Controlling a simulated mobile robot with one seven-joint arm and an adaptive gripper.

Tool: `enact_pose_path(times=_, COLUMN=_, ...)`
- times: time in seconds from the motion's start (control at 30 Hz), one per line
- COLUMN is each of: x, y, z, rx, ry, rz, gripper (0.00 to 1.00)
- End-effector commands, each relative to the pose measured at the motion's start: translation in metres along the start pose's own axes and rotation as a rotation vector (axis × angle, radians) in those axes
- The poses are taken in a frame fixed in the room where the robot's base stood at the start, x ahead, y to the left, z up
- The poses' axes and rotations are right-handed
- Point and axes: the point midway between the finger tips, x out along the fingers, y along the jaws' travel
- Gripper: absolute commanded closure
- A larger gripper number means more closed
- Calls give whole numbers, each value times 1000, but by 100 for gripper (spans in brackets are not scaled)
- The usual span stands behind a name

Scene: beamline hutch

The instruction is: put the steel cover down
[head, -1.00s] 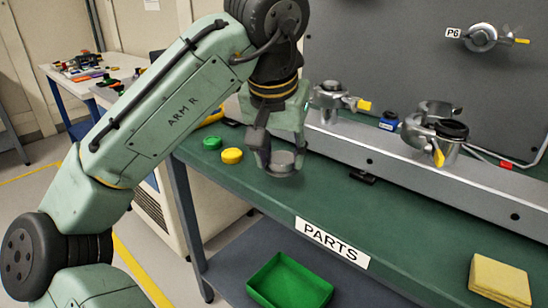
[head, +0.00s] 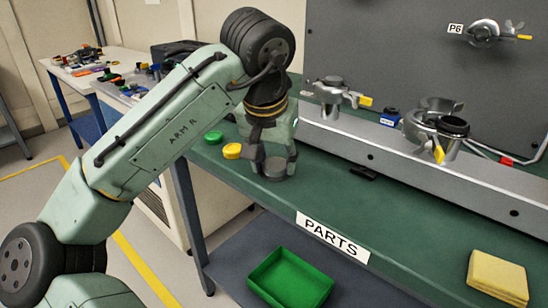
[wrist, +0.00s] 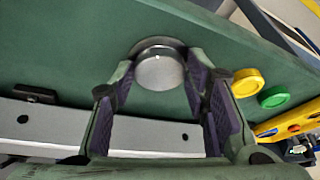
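The steel cover (head: 275,170) is a short, round grey metal piece at the green bench top, near its front edge and left of the PARTS label. In the wrist view the cover (wrist: 160,72) shows its round, shiny face between my fingertips. My gripper (head: 274,164) points down, with one finger on each side of the cover. In the wrist view my gripper (wrist: 160,75) appears closed against the cover's sides. The cover is level and very low over the bench; I cannot tell whether its underside rests on it.
A yellow disc (head: 232,151) and a green disc (head: 213,137) lie left of my gripper. A rail (head: 400,150) with clamps runs behind, with a small black piece (head: 363,172) before it. The bench's right part is clear up to a yellow block (head: 498,277). A green tray (head: 290,278) sits below.

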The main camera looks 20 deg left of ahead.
Motion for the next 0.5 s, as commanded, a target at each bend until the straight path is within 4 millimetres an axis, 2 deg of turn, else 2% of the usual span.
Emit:
enact_pose_path(times=0.23, x=0, y=0, z=0, rx=0, ry=-1, rz=0, gripper=40)
enact_pose_path(times=0.5, x=-1, y=0, z=0, rx=0, ry=-1, rz=-1, gripper=40)
